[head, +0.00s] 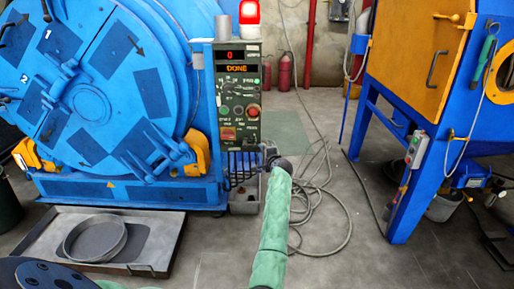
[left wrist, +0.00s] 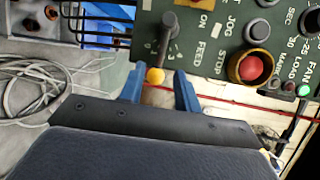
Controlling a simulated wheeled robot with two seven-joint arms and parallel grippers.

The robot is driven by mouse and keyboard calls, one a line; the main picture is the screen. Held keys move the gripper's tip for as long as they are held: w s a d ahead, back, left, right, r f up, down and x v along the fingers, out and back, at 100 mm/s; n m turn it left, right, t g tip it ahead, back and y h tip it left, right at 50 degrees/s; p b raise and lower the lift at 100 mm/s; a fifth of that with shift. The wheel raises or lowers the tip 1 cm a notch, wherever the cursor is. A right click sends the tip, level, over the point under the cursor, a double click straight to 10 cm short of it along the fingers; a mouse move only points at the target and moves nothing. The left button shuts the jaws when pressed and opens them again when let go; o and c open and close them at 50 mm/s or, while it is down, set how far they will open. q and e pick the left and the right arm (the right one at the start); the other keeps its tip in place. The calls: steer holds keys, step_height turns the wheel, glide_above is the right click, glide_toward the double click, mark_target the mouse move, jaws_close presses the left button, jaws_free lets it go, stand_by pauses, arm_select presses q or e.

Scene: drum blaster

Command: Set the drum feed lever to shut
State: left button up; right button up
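My right gripper is not in view.
A red STOP button (left wrist: 250,68) and other knobs sit close to the lever. The blue drum machine (head: 90,100) stands left of the panel, above a grey tray (head: 40,240). Hoses (head: 325,210) lie on the floor. A blue cabinet (head: 405,200) stands right.

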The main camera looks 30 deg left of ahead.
mark_target(256, 146)
arm_select(q)
steer(key=shift+m, duration=0.3)
steer(key=shift+b+x, duration=0.9)
steer(key=shift+x, duration=3)
jaws_close()
